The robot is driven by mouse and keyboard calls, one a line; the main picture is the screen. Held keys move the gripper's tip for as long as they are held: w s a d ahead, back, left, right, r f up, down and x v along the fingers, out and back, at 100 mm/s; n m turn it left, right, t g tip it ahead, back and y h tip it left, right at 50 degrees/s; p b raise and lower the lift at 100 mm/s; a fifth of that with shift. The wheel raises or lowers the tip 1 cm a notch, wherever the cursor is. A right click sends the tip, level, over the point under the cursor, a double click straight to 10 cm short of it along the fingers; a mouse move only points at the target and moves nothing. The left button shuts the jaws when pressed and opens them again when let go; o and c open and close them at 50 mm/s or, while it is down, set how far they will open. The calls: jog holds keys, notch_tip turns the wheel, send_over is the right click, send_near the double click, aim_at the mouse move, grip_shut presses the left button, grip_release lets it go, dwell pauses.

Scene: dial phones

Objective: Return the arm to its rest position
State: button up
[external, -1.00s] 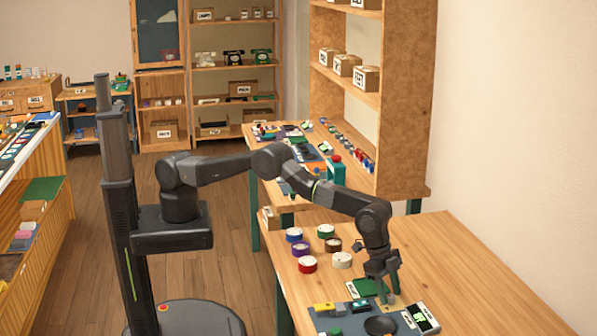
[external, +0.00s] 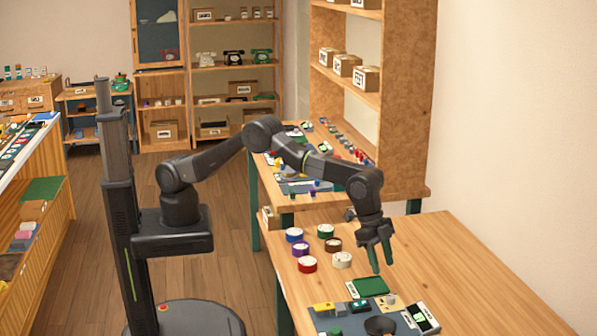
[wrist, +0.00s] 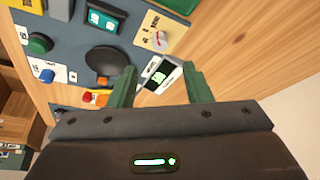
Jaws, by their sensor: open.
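My arm reaches from its column out over the near wooden table. My gripper (external: 381,268) hangs fingers-down above the table, beyond the grey panel, and holds nothing. In the wrist view its two green fingers (wrist: 163,88) are spread apart with an empty gap between them. That device also shows in the wrist view (wrist: 160,74), seen between the fingers.
Several coloured round tins, such as a red one (external: 307,265) and a white one (external: 342,260), stand left of the gripper. A tall wooden shelf (external: 405,120) rises behind. The right part of the near table (external: 480,265) is bare.

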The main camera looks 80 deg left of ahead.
aim_at(390, 296)
jog(key=p+x, duration=0.1)
jog(key=x, duration=0.9)
jog(key=shift+f+p, duration=0.1)
jog(key=shift+p, duration=0.2)
jog(key=shift+d+r+n+p, duration=0.1)
jog(key=shift+r+n+p, duration=0.1)
jog(key=shift+n+p, duration=0.15)
jog(key=shift+s+r+n+t+y+p, duration=0.1)
jog(key=shift+n+t+y+p, duration=0.25)
jog(key=shift+n+p, duration=0.5)
jog(key=shift+r+n, duration=0.15)
jog(key=shift+n, duration=0.15)
jog(key=b+v, duration=0.3)
jog(key=v, duration=1)
jog(key=s+d+n+g+h+b, duration=0.3)
jog(key=s+n+g+h, duration=0.1)
jog(key=s+n+h, duration=0.1)
jog(key=shift+s+d+f+n+b, duration=0.4)
jog(key=shift+s+n, duration=0.5)
jog(key=shift+s, duration=0.5)
dwell(0.3)
